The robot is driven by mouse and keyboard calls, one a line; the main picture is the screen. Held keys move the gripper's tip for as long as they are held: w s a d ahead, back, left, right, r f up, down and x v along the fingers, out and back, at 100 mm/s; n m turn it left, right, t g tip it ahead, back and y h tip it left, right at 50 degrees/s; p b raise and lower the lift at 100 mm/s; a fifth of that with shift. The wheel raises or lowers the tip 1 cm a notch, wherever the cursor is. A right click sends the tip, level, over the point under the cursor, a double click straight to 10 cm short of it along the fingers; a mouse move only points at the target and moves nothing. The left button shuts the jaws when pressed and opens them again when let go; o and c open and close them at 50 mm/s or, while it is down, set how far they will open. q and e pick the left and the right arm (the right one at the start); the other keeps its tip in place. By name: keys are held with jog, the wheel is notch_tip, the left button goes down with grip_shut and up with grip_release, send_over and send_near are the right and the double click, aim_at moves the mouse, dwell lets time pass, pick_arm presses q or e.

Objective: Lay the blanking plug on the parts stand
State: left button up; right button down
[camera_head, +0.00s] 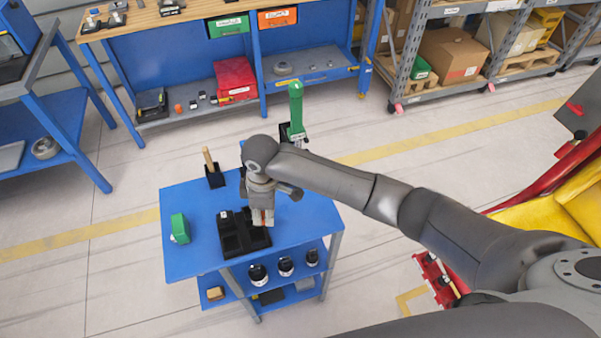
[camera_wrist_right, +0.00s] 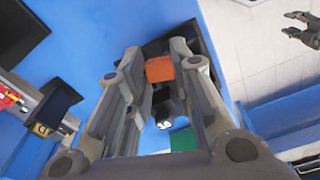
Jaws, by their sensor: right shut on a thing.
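A small dark gripper, probably my left one (camera_wrist_right: 296,28), shows at the right wrist view's edge, too small to judge.
On the top, a green block (camera_head: 180,229) stands left of the holder, and a small black holder with a wooden peg (camera_head: 208,160) behind. Several dark round parts (camera_head: 285,266) sit on the lower shelf. The top's left front and right side are bare. A blue workbench (camera_head: 180,60) stands behind.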

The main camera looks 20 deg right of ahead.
pick_arm(q)
notch_tip(320, 180, up, 3)
jog(key=p, duration=0.2)
jog(key=shift+w+r+p, duration=0.15)
jog(key=shift+r+p, duration=0.05)
jog(key=shift+p, duration=0.15)
pick_arm(e)
jog(key=w+d+r+n+h, duration=0.3)
jog(key=d+r+h, duration=0.1)
jog(key=d, duration=0.6)
jog(key=shift+d+r+n, duration=0.25)
jog(key=shift+r+n, duration=0.05)
jog(key=shift+r, duration=0.5)
jog(key=shift+a, duration=0.1)
pick_arm(q)
jog(key=shift+f+b, duration=1.4)
pick_arm(e)
jog(key=shift+f, duration=4.55)
pick_arm(q)
jog(key=shift+f, duration=0.2)
pick_arm(e)
jog(key=shift+f, duration=0.45)
jog(key=c, duration=1.2)
grip_release()
